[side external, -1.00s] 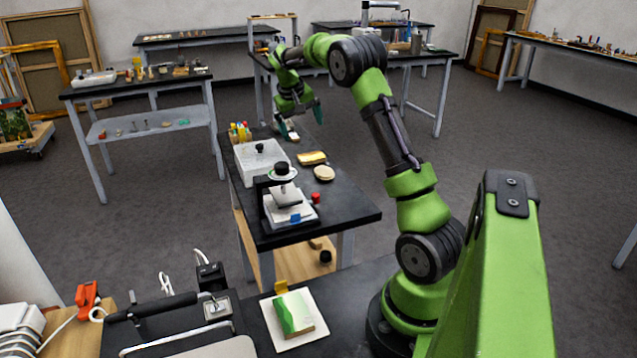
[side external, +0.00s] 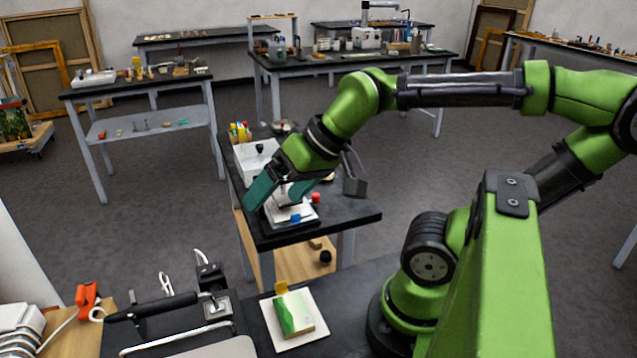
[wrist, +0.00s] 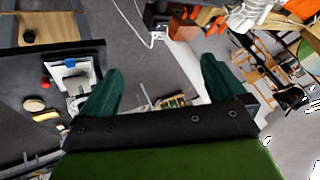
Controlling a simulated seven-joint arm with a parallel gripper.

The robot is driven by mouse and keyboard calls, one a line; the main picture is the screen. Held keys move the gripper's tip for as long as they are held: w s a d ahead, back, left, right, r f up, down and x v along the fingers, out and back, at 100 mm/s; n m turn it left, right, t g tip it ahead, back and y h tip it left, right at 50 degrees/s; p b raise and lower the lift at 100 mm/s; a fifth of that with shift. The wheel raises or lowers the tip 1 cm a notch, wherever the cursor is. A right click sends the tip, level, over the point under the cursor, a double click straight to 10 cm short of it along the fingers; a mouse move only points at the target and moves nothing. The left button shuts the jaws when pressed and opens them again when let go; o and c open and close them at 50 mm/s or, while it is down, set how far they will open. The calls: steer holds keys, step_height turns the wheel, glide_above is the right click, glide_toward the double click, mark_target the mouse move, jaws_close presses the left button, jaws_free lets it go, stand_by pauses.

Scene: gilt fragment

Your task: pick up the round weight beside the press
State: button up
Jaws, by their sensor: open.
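A small press with a white base (side external: 305,213) stands on the black bench, its upper part hidden by my gripper; its white plate also shows in the wrist view (wrist: 70,70). My gripper (side external: 280,196) is open, its teal fingers apart around or in front of the press top; I cannot tell the depth. In the wrist view my gripper (wrist: 160,68) has nothing between its fingers but floor far below. A round beige disc (wrist: 33,104) lies near the press. A round black piece (side external: 325,257) sits on the lower wooden shelf. I cannot tell which is the weight.
A small red object (side external: 315,198) stands close beside the press. A white tray (side external: 252,162) and yellow items (side external: 238,131) are behind it. In front are a black-handled device (side external: 155,307) and a green-and-white block on a white plate (side external: 295,313). Bench front right is clear.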

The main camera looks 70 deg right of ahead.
steer(key=shift+s+a+f, duration=0.15)
steer(key=shift+s+a, duration=0.05)
steer(key=shift+s, duration=0.05)
